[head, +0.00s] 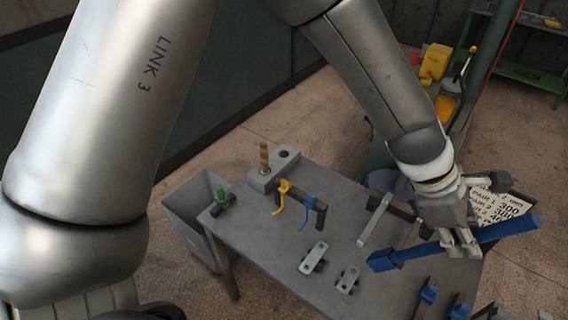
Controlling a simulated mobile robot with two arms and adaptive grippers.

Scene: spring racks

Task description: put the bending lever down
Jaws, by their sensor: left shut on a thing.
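The bending lever (508,229) is a long blue bar with a thicker blue block at its left end. My left gripper (460,243) is shut around its middle, and the fingers hide part of it. The lever lies nearly level, slanting up to the right, across the right part of the grey table (262,237). Its right end reaches past the table over a sign with numbers. I cannot tell whether the lever touches the table or hangs above it. My right gripper is not in view.
A grey bin (190,212) stands at the left. Bare tabletop shows at the middle left.

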